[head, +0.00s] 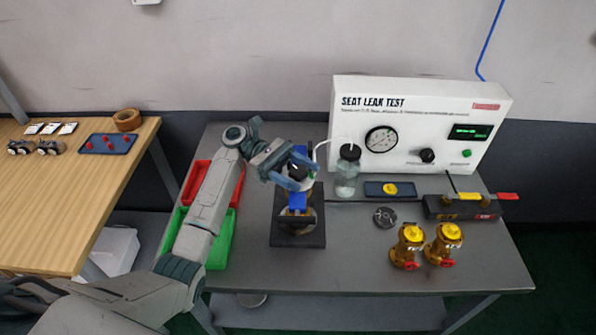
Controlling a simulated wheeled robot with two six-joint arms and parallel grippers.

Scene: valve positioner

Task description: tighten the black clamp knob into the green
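The clamp fixture stands on a dark base plate (284,238) in the middle of the grey bench, with a blue block (297,202) on its front and a brass-coloured part below it. The black clamp knob (297,171) shows in part at the top of the fixture. My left gripper (300,173) is at the knob, with one finger on either side of it. Whether the fingers press on the knob is too small to tell. No green mark on the clamp can be made out. My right gripper is not in view.
A glass jar (347,172) with a tube stands close right of the fixture, before the white test panel (420,125). Red (229,187) and green (219,243) bins lie left. Two brass valves (407,247) stand right. The bench front is clear.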

